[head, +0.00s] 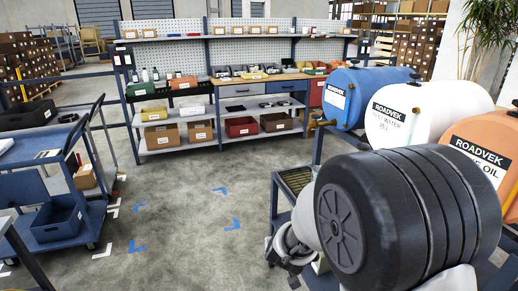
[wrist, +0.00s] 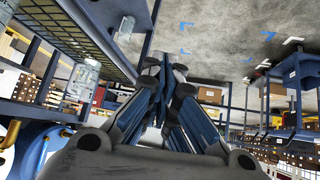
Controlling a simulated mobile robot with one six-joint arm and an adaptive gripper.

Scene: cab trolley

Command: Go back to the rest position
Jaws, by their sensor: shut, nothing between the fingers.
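My gripper (wrist: 163,72) is shut in the wrist view, its dark blue-grey fingers drawn together with nothing between them. It hangs in free air, with the grey floor beyond the tips. In the head view, a large dark ribbed joint of my arm fills the lower right, with pale arm parts showing beside it. I cannot make out the fingers clearly there.
A grated stand (head: 296,180) is close to my arm, below blue (head: 360,92), white (head: 440,112) and orange (head: 485,150) barrels. A stocked workbench (head: 215,92) stands behind. A blue trolley (head: 88,212) is at left. The floor (head: 180,210) between is clear.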

